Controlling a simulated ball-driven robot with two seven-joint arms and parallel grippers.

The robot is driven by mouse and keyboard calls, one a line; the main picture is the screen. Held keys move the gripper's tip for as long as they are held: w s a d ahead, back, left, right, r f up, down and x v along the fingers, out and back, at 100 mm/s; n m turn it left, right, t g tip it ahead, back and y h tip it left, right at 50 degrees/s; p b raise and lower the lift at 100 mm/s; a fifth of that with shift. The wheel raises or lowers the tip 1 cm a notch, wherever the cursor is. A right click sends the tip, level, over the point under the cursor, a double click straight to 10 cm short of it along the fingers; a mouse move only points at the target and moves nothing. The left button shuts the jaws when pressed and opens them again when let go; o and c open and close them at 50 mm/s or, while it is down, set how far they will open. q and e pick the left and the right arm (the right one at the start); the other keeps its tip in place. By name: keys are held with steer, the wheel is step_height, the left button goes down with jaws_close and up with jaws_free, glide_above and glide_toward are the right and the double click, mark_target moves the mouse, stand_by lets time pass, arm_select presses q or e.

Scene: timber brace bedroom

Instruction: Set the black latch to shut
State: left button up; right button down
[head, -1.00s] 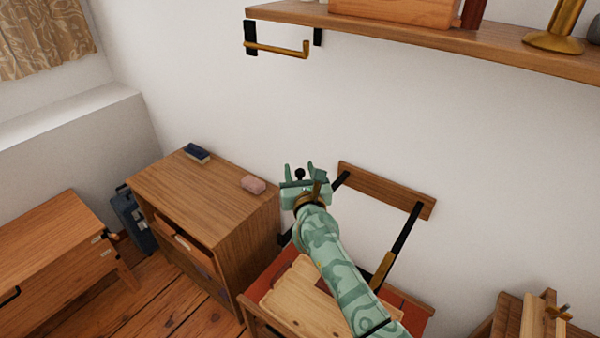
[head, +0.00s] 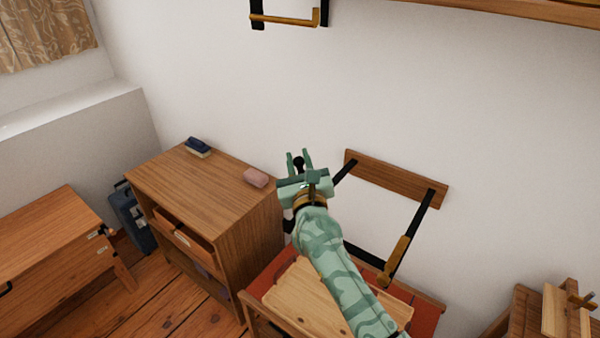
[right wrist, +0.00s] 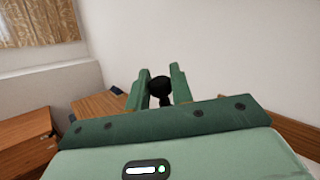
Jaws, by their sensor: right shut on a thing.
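My right gripper (head: 299,158) is in front of the wall, at the left end of a wall-mounted frame with black bars. Its two green fingers are shut on a round black knob (head: 299,163), which looks like the black latch's handle. The knob shows between the fingers in the right wrist view (right wrist: 160,88). The rest of the latch is hidden behind my gripper and arm, so its setting cannot be told. A brass-coloured latch or handle (head: 395,262) sits on the frame's right black bar (head: 421,216). My left gripper is out of view.
A wooden board (head: 397,178) is fixed to the wall at the frame's top. A wooden cabinet (head: 205,185) with a pink block (head: 256,178) and a dark blue brush-like item (head: 197,148) stands left. A wooden board (head: 300,298) lies on a red-topped piece below my arm.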

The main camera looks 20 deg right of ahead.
steer(key=s+a+f+n+y+b, duration=0.2)
steer(key=f+n+y+b, duration=0.4)
steer(key=n+y+b, duration=0.3)
steer(key=s+a+f+n+y+b, duration=0.3)
steer(key=a+f+n+y+b, duration=0.2)
steer(key=n+y+b, duration=0.5)
steer(key=shift+s+f+n+t+b, duration=0.2)
steer(key=shift+f+n+t+b, duration=0.35)
steer(key=shift+n+b, duration=2.8)
steer(key=c, duration=1.3)
jaws_free()
steer(key=shift+f+m+b, duration=0.1)
steer(key=shift+m+b, duration=0.35)
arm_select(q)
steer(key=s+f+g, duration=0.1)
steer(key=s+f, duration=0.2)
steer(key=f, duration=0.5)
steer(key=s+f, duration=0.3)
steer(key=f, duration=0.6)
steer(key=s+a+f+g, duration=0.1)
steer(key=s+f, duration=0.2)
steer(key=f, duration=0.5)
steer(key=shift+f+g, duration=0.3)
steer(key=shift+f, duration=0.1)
arm_select(e)
steer(key=shift+v, duration=8.15)
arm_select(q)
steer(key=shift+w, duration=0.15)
arm_select(e)
steer(key=shift+d, duration=0.1)
